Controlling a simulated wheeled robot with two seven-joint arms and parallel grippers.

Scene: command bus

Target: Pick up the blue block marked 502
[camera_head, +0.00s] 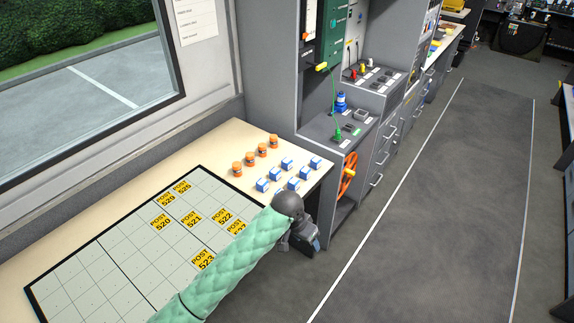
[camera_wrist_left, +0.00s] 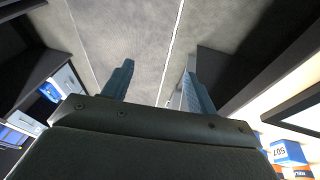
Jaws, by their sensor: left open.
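Several blue-and-white blocks (camera_head: 287,163) stand in two rows on the far right end of the table. Their numbers are too small to read in the head view, so I cannot tell which is 502. In the left wrist view one blue-and-white block (camera_wrist_left: 288,152) shows at the lower right edge; its number looks like 507 but is hard to read. My left gripper (camera_head: 312,245) is just off the table's right edge, in front of the blocks and apart from them. Its two fingers (camera_wrist_left: 157,88) are spread and empty, over the floor. My right gripper is not in view.
Several orange cylinders (camera_head: 250,158) stand behind the blocks. A gridded board (camera_head: 100,268) with yellow POST labels covers the table (camera_head: 225,135) to the left. A grey cabinet (camera_head: 325,205) with an orange wheel (camera_head: 348,174) stands beyond the table. The floor (camera_head: 420,220) at right is clear.

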